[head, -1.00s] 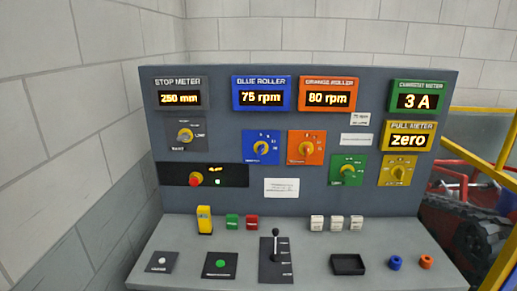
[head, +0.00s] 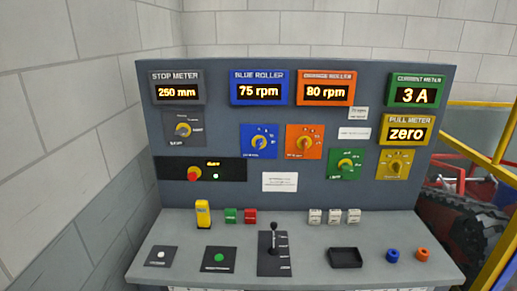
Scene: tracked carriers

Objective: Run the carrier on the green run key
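The control console fills the middle of the head view. A green round button (head: 219,257) sits on a dark plate at the front left of the desk; its label is too small to read. The tracked carrier (head: 470,215) shows partly behind the console at the right, red with a dark track. Neither of my grippers is in view.
The panel holds a stop meter (head: 178,90) at 250 mm, a blue roller meter (head: 262,91) at 75 rpm, an orange one (head: 326,89) at 80 rpm, a current meter (head: 416,93) at 3 A and a pull meter (head: 406,132) at zero. A black tray (head: 345,258) lies on the desk.

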